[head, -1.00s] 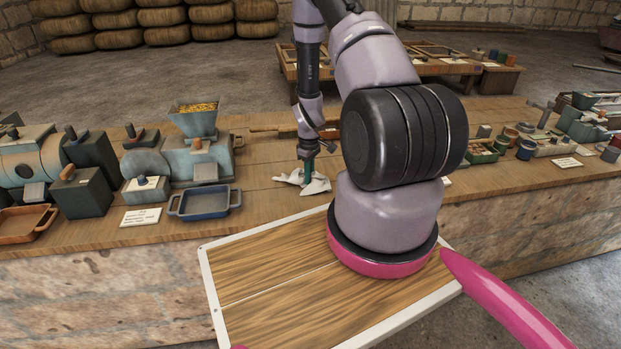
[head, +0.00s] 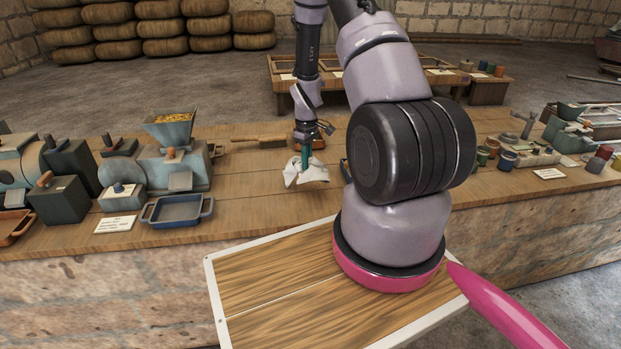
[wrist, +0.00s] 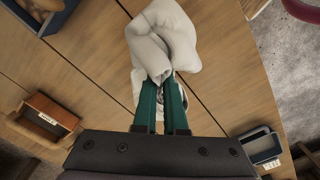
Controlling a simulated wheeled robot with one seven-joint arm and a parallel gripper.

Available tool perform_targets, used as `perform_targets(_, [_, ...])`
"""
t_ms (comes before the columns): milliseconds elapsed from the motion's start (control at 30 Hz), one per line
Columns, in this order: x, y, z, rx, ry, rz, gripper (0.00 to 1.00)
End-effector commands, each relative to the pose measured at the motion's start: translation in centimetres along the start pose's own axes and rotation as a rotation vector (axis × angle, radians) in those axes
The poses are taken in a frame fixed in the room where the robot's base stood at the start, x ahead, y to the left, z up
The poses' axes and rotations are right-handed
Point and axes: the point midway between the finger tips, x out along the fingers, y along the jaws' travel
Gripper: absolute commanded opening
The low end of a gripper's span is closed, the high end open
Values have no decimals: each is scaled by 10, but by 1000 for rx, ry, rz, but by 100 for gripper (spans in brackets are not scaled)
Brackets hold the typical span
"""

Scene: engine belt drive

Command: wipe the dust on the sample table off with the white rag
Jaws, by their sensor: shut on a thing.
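The white rag (head: 306,173) hangs bunched below my gripper (head: 307,157) over the middle of the long wooden table (head: 250,205). In the wrist view the green fingers of my gripper (wrist: 161,92) are closed on the rag (wrist: 165,42), which is crumpled around and beyond the fingertips. The rag seems to be held a little above the wood, but I cannot tell whether its lower edge touches. I cannot make out any dust on the wood, and part of the table is hidden behind my arm.
A blue tray (head: 178,211) and a grinder with a hopper (head: 172,130) stand left of the rag. A brush (head: 260,142) lies behind it. Small pots (head: 508,160) and other parts stand at the right. The wood around the rag is mostly clear.

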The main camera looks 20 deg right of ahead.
Motion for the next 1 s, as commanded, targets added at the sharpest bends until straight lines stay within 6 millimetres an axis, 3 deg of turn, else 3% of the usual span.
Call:
perform_targets(233, [-20,-4,-5,0,-2,-1,0])
perform_targets(1000, [-25,-4,-9,1,-1,-1,0])
